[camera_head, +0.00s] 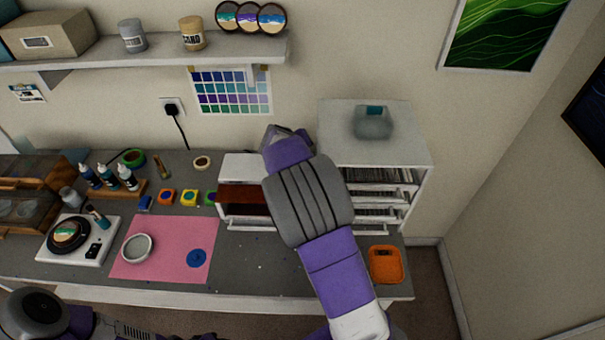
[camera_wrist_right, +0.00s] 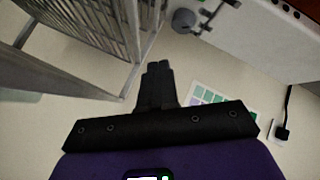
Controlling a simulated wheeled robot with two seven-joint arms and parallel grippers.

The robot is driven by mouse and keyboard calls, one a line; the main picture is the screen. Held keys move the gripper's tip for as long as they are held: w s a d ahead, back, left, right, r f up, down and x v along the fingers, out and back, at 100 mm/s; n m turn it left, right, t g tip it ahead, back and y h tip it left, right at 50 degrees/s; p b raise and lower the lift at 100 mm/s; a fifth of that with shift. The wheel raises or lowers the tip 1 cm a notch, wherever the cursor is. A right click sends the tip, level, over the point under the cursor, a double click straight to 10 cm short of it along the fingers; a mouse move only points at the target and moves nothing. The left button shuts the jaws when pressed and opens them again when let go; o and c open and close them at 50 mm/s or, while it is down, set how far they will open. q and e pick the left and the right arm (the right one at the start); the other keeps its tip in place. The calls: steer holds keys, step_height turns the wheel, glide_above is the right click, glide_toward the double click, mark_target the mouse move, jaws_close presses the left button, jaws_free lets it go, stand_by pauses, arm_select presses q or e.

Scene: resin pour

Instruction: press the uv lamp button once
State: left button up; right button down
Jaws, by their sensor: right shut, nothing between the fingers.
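The UV lamp, which I take to be the white box with a dark red opening (camera_head: 240,195), stands on the workbench left of my right arm. The arm covers its right side, and I cannot make out its button. My right gripper is up behind the arm, between the lamp and the drawer cabinet; its fingertips are hidden in the head view. In the right wrist view the gripper (camera_wrist_right: 158,68) is shut and empty, its fingers apart from anything I can see. My left gripper is out of view.
The white drawer cabinet (camera_head: 375,133) stands right of the arm with a grey container (camera_head: 372,122) on top. A pink mat (camera_head: 165,262) and a white scale (camera_head: 98,250) lie left. An orange tray (camera_head: 385,264) is at the right front. A wall shelf (camera_head: 160,50) hangs above.

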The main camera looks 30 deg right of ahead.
step_height(320, 180, down, 8)
steer(key=b, duration=0.5)
steer(key=shift+s+f+b, duration=0.1)
steer(key=shift+b, duration=0.3)
steer(key=shift+f, duration=0.25)
stand_by(1.4)
steer(key=shift+f+b, duration=0.4)
steer(key=shift+b, duration=0.5)
steer(key=shift+f+b, duration=0.45)
steer(key=shift+b, duration=0.1)
steer(key=shift+r, duration=0.1)
stand_by(0.4)
steer(key=shift+r+p, duration=0.45)
steer(key=shift+r, duration=0.3)
